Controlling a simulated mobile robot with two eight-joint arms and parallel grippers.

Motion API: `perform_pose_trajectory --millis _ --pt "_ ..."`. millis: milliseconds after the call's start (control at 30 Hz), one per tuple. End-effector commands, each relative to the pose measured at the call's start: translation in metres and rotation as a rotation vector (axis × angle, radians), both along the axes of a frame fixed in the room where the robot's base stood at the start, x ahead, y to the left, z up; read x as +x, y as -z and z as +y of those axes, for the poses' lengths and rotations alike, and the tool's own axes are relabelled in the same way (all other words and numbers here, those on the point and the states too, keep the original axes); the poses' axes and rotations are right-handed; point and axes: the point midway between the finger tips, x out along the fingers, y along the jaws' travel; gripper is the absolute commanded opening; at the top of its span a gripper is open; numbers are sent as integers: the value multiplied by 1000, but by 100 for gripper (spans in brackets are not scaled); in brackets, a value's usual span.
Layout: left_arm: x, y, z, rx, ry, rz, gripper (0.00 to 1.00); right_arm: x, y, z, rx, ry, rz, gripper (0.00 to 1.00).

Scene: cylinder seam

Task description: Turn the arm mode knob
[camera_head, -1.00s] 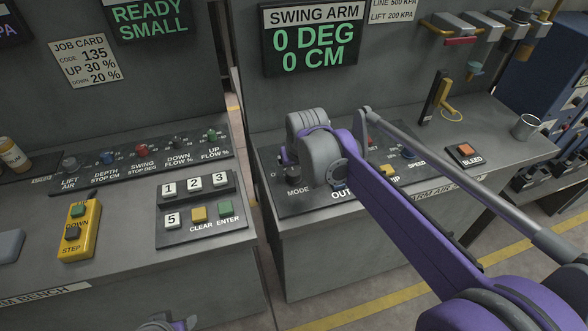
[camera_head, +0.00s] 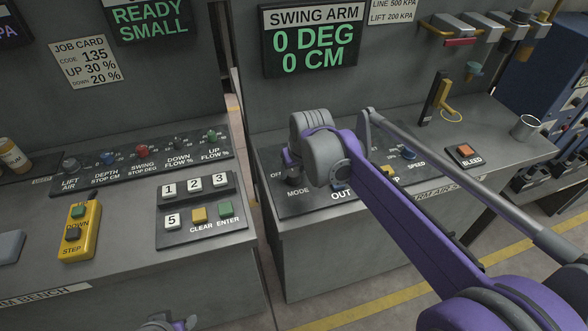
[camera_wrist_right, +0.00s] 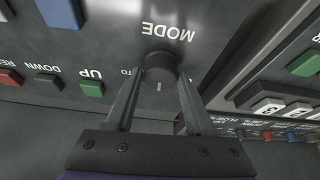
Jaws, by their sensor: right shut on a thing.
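The arm mode knob (camera_wrist_right: 160,68) is a dark round knob with a pale pointer mark, beside the upside-down MODE label in the right wrist view. My right gripper (camera_wrist_right: 160,76) is shut on it, one finger on each side. In the head view my right gripper (camera_head: 291,165) is at the left end of the swing arm panel (camera_head: 318,205), largely hidden by my wrist. The OFF label shows left of the knob; a partly covered label ending in TO shows in the wrist view. My left gripper's fingers are not visible.
The swing arm screen (camera_head: 312,40) reads 0 DEG and 0 CM. Red, green and blue buttons sit near the knob; the green UP button (camera_wrist_right: 91,88) is close by. A keypad (camera_head: 200,213) is on the left bench, across a gap. A metal cup (camera_head: 525,127) stands right.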

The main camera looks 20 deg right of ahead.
Motion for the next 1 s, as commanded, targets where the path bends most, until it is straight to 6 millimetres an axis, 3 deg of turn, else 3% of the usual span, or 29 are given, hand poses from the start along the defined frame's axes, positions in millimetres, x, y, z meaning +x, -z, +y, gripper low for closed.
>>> perform_pose_trajectory --millis 600,1000 --pt "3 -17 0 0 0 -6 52 2 -1 -4 1 -489 -1 0" --pt "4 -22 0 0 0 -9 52 2 0 -4 1 -680 0 0"
